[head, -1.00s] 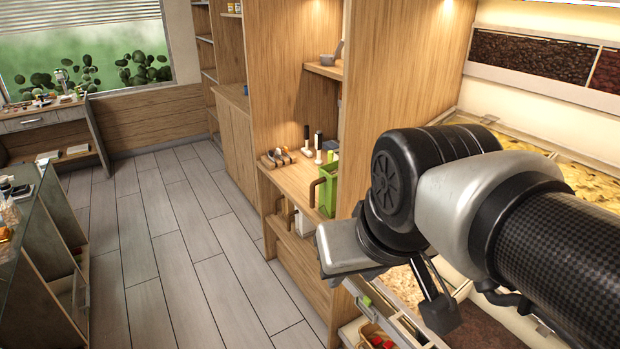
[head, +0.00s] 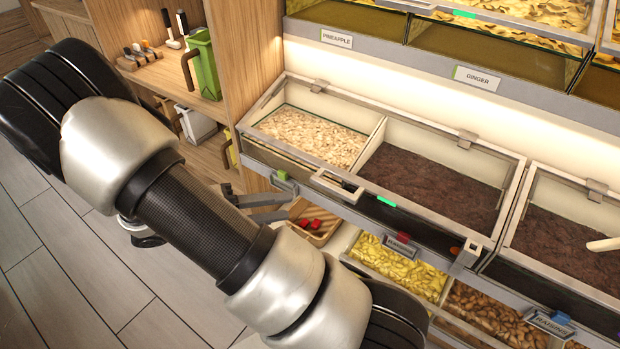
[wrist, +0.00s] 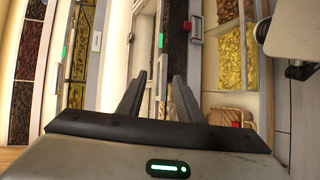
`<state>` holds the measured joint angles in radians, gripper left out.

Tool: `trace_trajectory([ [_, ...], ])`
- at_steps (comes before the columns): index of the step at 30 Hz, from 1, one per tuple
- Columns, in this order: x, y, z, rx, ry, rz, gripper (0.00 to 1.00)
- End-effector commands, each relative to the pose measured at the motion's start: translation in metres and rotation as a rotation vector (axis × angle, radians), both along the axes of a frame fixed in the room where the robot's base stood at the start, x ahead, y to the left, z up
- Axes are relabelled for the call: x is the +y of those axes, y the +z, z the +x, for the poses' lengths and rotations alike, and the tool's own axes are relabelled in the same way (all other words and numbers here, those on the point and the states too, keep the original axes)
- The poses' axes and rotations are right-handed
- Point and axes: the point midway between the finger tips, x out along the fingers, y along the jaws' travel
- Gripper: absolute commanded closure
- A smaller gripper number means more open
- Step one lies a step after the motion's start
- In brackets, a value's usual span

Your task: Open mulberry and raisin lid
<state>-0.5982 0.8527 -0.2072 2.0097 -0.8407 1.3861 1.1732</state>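A clear lid with a pale frame (head: 455,136) lies shut over a two-part bin. Pale flakes (head: 310,137) show through its left part and dark dried fruit (head: 430,187) through its right part. A pale handle (head: 337,186) sits on the lid's front edge. My gripper (head: 292,203) is to the left of this handle and apart from it, in front of the bins. In the wrist view my gripper (wrist: 158,84) has its two fingers spread, with nothing held between them.
Another dark-filled lidded bin (head: 570,240) adjoins on the right. Lower bins hold yellow slices (head: 395,272) and brown nuts (head: 485,310). Pineapple (head: 337,38) and ginger (head: 478,78) labels mark the upper row. A wooden shelf with a green container (head: 203,65) stands left. The floor at left is clear.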

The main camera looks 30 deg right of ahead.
Motion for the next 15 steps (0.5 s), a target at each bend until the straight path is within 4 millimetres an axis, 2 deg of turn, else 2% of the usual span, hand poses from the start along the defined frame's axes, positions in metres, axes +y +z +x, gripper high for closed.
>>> trace_trajectory([
  [1, 0.001, -0.028, 0.005, -0.001, 0.041, -0.074, 0.67],
  [5, 0.002, -0.054, 0.016, -0.028, 0.122, -0.196, 0.67],
  [11, -0.003, -0.063, 0.022, -0.047, 0.167, -0.258, 0.67],
  [15, -0.022, -0.063, 0.022, -0.046, 0.165, -0.257, 0.67],
])
